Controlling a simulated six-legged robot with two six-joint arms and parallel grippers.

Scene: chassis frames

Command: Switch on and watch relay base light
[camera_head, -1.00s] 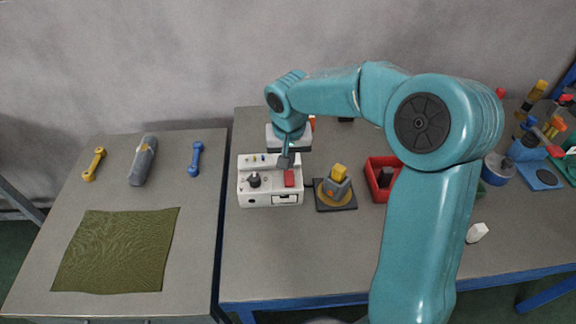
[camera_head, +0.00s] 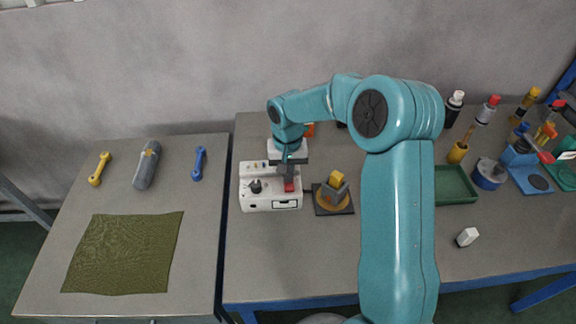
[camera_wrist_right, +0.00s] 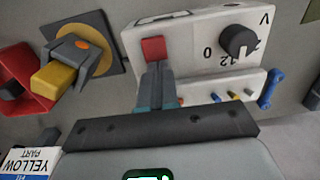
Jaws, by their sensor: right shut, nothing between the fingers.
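The white power box (camera_head: 254,203) stands on the right-hand table, with a black knob (camera_head: 255,186) and a red rocker switch (camera_head: 289,187) on top. In the right wrist view the box (camera_wrist_right: 190,57) shows the marks 0, 12 and V by the knob (camera_wrist_right: 238,41). My right gripper (camera_head: 288,174) is shut and empty, its tips at the red switch (camera_wrist_right: 153,49); I cannot tell whether they touch it. Beside the box is a dark square base (camera_head: 322,209) with a round tan disc, a grey part and a yellow block (camera_head: 336,177). An orange dot (camera_wrist_right: 82,42) shows on the grey part; whether it is lit is unclear.
A green tray (camera_head: 456,201), a white block (camera_head: 467,237) and several bottles and tools lie to the right. A red bin (camera_wrist_right: 18,78) shows in the wrist view. The left table holds two wrenches, a grey cylinder (camera_head: 146,166) and a green cloth (camera_head: 124,253).

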